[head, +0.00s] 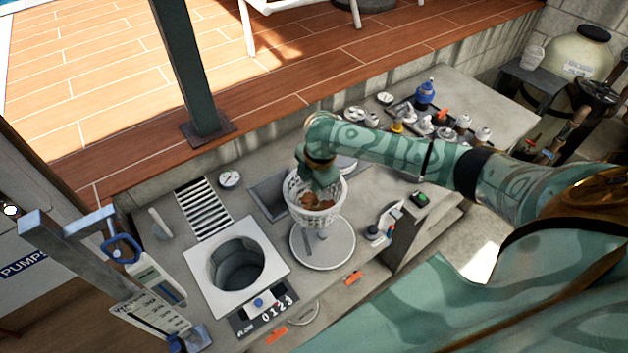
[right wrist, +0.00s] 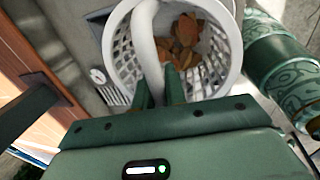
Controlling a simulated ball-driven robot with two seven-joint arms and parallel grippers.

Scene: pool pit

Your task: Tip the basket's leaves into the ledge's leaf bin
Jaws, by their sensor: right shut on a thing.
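The white slotted basket (head: 328,212) holds brown leaves (head: 316,201). The leaves also show inside the basket in the right wrist view (right wrist: 187,38). My right gripper (head: 318,168) is shut on the basket's white handle, which passes between its fingers (right wrist: 160,88). The basket looks roughly upright, in front of a dark grey square thing (head: 262,197) on the ledge. That may be the leaf bin, but the basket and arm hide much of it. My left gripper is not in view.
A round well in a white square frame (head: 203,284) lies open at left of the basket. A round white disc (head: 335,252) lies just below the basket in the picture. Bottles and valves crowd the back right. A dark post (head: 187,70) stands behind.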

